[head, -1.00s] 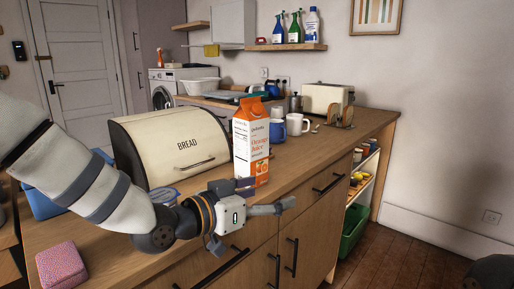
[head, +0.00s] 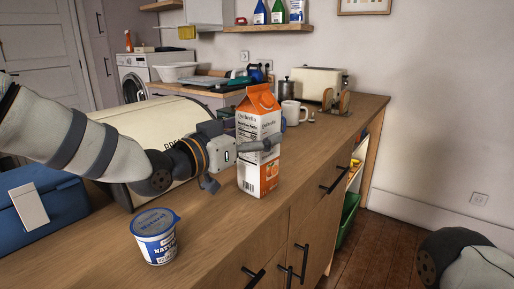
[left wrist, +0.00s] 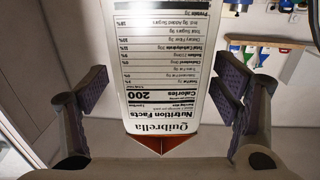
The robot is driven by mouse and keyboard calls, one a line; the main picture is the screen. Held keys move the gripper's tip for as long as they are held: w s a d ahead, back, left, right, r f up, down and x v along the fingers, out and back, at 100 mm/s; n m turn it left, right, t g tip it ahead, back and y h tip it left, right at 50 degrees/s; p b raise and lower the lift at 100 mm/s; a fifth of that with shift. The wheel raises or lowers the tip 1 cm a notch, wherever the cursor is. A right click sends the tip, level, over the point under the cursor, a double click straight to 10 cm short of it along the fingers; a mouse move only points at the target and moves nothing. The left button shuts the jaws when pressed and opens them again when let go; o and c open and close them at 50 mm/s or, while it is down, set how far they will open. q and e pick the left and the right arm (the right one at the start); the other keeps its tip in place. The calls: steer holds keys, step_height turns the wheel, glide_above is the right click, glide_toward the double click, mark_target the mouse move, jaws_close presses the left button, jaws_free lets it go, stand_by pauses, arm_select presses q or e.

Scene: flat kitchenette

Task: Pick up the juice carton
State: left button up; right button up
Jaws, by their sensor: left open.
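The orange and white juice carton (head: 260,178) stands upright on the wooden counter. My left gripper (head: 246,130) is at the carton's upper half, and one finger passes across its front. In the left wrist view the carton's nutrition label (left wrist: 168,70) fills the space between the two fingers. The left gripper (left wrist: 167,92) is open there, with a gap showing between the carton and the pads on each side. The carton's far side is hidden. My right gripper is out of view.
A cream bread bin (head: 125,125) stands behind my left arm. A yogurt cup (head: 156,238) and a blue box (head: 45,205) are at the front left. A white mug (head: 292,112) and a toaster (head: 318,84) stand behind the carton. The counter right of the carton is clear.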

arm_select(q)
steer(key=shift+w+d+f, duration=0.1)
steer(key=shift+w+d, duration=0.3)
steer(key=shift+w, duration=0.2)
steer(key=shift+w+d, duration=0.1)
steer(key=shift+d, duration=0.1)
steer(key=shift+a, duration=0.1)
steer(key=c, duration=1.8)
steer(key=shift+r, duration=0.35)
jaws_close()
steer(key=shift+r, duration=0.1)
